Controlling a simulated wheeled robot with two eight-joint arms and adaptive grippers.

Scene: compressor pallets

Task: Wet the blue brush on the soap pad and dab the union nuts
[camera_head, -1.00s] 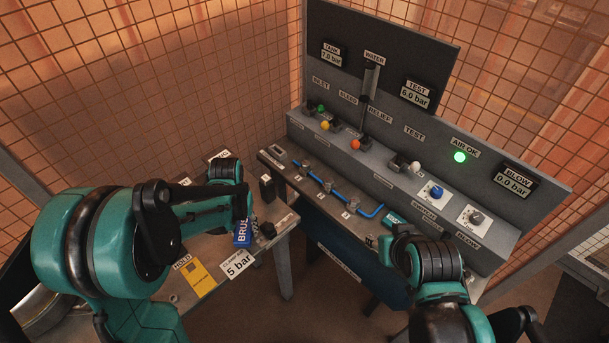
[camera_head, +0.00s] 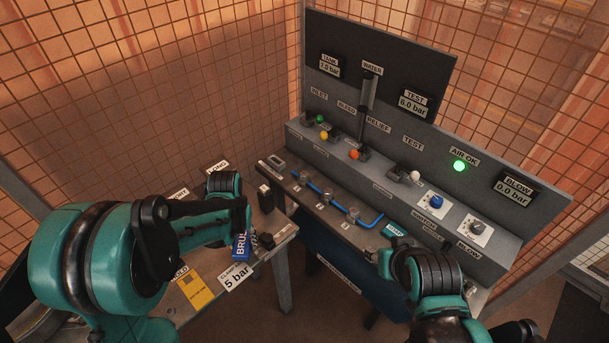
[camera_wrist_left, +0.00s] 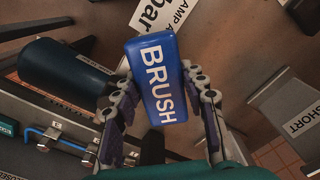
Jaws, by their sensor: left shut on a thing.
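My left gripper (camera_wrist_left: 160,110) is shut on the blue brush (camera_wrist_left: 156,78), whose block is lettered BRUSH. In the head view the brush (camera_head: 240,246) hangs below my left gripper (camera_head: 246,222), over the near bench's right side. Its bristles are not visible. Several union nuts (camera_head: 327,197) sit along a blue tube on the narrow bench to the right. A teal pad (camera_head: 396,232), probably the soap pad, lies beyond the tube's right end; its lettering is too small to read. My right gripper (camera_head: 385,262) is partly hidden beside its wrist, near that bench's front edge; its jaws are unclear.
A grey panel (camera_head: 480,195) with knobs, levers and a lit green AIR OK lamp (camera_head: 459,166) stands behind the tube. The near bench carries a yellow HOLD card (camera_head: 196,289) and a 5 bar label (camera_head: 236,277). A gap separates the benches. Mesh fencing surrounds them.

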